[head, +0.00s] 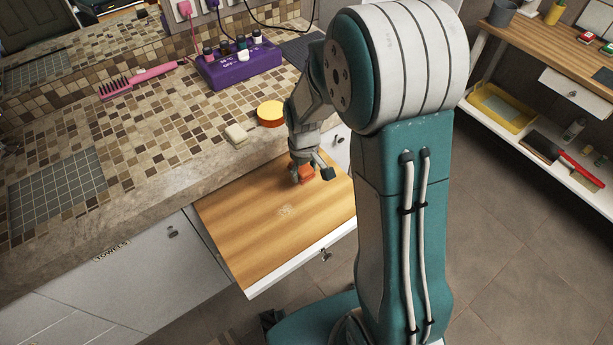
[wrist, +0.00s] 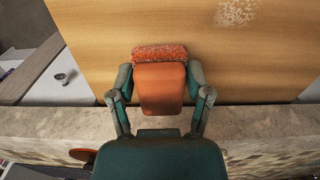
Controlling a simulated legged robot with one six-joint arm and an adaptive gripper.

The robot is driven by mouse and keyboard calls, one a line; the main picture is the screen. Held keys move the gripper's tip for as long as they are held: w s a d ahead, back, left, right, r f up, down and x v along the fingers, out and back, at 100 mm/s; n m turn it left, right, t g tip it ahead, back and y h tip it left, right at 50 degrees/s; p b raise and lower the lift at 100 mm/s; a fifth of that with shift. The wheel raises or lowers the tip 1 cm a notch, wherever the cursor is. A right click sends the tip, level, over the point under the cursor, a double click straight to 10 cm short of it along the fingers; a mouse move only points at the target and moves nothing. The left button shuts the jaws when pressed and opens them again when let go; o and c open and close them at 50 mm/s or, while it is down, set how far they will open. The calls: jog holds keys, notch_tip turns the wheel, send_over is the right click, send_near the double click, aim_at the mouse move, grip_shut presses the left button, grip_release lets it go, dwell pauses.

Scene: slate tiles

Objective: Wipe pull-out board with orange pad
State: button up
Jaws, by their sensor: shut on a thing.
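The pull-out board (head: 250,225) is a wooden surface drawn out from under the tiled counter. A pale, whitish smudge (head: 285,210) marks the board near its middle. It also shows in the wrist view (wrist: 237,12) at the top, apart from the pad. The orange pad (head: 306,173) is between the fingers of my gripper (head: 313,174). In the wrist view the pad (wrist: 160,85) has a smooth orange body and a fuzzy reddish edge, with a finger on each side. My gripper is over the board's counter-side part. Whether the pad touches the board is unclear.
A shelf unit (head: 545,120) stands at right. The board's left half is clear.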

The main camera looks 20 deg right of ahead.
jog(key=shift+r, duration=0.85)
jog(key=shift+d+r, duration=0.4)
jog(key=shift+r, duration=0.35)
jog(key=shift+a, duration=0.35)
jog(key=shift+d, duration=0.1)
